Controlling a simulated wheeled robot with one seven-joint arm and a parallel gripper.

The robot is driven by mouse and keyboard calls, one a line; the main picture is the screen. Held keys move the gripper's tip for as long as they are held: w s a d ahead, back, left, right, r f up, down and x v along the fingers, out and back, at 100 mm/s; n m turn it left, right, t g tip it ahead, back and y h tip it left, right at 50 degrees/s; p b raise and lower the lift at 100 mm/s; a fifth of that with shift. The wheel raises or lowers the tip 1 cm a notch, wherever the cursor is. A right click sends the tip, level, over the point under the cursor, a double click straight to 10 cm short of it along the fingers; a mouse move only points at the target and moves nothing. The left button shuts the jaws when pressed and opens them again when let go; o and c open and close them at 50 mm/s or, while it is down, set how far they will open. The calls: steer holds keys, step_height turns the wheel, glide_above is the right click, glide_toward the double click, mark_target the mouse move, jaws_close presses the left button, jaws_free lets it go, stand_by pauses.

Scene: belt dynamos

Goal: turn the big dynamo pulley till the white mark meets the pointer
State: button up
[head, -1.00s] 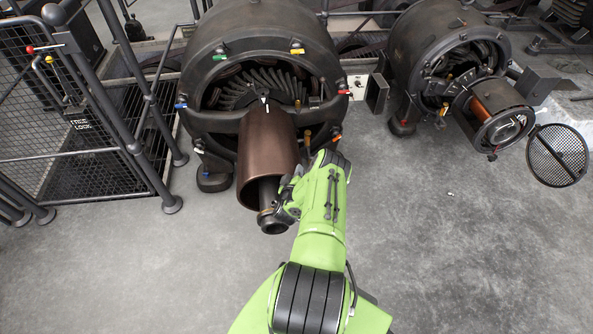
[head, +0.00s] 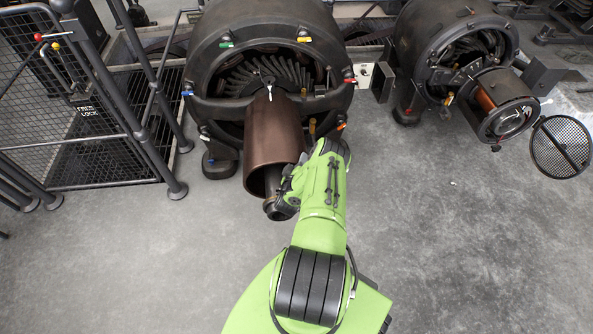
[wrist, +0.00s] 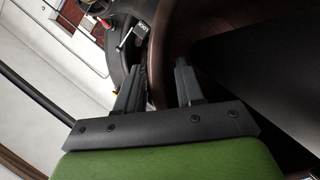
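The big dynamo (head: 215,52) stands at the back centre. Its brown pulley (head: 268,140) is a long, hollow drum pointing toward me. A small white mark (head: 269,91) shows at the top of the drum's far end, close to the pointer there; they are too small to tell apart or judge exact alignment. My gripper (head: 290,185) is at the drum's near right edge, its fingers mostly hidden in the head view. In the wrist view the two fingers (wrist: 157,72) stand apart, with a brown curved surface of the pulley (wrist: 180,28) beside and between them. Contact cannot be told.
A smaller dynamo (head: 415,45) with a copper pulley (head: 485,98) and an open round mesh guard (head: 560,147) stands at the right. A railing with mesh panels (head: 90,150) is at the left. The grey floor (head: 450,250) is clear in front.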

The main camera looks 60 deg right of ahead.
steer(key=p+v, duration=0.4)
steer(key=v, duration=1)
steer(key=shift+a+p, duration=0.2)
steer(key=shift+p, duration=0.2)
